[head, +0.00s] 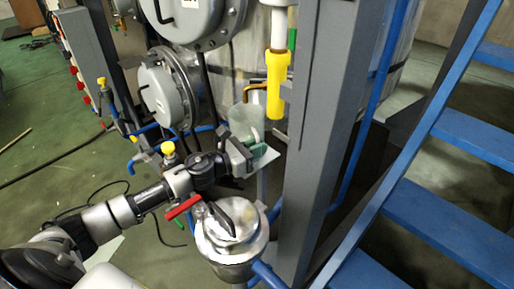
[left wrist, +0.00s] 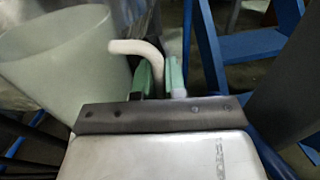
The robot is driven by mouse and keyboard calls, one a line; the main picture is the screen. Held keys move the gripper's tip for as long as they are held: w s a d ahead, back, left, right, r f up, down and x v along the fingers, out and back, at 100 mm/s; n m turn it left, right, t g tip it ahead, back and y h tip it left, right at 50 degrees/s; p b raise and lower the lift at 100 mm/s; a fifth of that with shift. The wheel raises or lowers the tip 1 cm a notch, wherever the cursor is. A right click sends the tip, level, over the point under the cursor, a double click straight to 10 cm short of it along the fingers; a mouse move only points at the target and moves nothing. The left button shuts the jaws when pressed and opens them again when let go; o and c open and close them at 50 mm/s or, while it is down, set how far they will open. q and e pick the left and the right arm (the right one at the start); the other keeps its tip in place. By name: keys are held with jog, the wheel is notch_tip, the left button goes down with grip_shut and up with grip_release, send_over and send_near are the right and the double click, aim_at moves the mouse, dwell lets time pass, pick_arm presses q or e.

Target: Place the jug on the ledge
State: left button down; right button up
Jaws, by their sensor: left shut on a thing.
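The jug (head: 246,119) is a translucent pale vessel in the middle of the head view, in front of the large tank. My left gripper (head: 258,153) is at its lower side, with green finger pads. In the left wrist view the jug (left wrist: 55,65) fills the upper left, and its white curved handle (left wrist: 137,47) comes down between the green fingers (left wrist: 160,77). The gripper is shut on this handle. A pale flat piece (head: 263,163) shows just below the fingers; I cannot tell whether it is the ledge. My right gripper is not in view.
A grey steel post (head: 326,125) stands close right of the jug, with blue stairs (head: 455,140) beyond. A yellow-handled fitting (head: 275,85) hangs beside the jug.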

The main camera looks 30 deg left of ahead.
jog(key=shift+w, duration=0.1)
pick_arm(q)
jog(key=c, duration=1.2)
grip_release()
jog(key=shift+f, duration=0.1)
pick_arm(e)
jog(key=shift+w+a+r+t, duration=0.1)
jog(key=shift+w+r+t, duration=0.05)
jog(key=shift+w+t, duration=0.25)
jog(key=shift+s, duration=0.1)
pick_arm(q)
jog(key=shift+b+v, duration=0.5)
jog(key=shift+v, duration=5.55)
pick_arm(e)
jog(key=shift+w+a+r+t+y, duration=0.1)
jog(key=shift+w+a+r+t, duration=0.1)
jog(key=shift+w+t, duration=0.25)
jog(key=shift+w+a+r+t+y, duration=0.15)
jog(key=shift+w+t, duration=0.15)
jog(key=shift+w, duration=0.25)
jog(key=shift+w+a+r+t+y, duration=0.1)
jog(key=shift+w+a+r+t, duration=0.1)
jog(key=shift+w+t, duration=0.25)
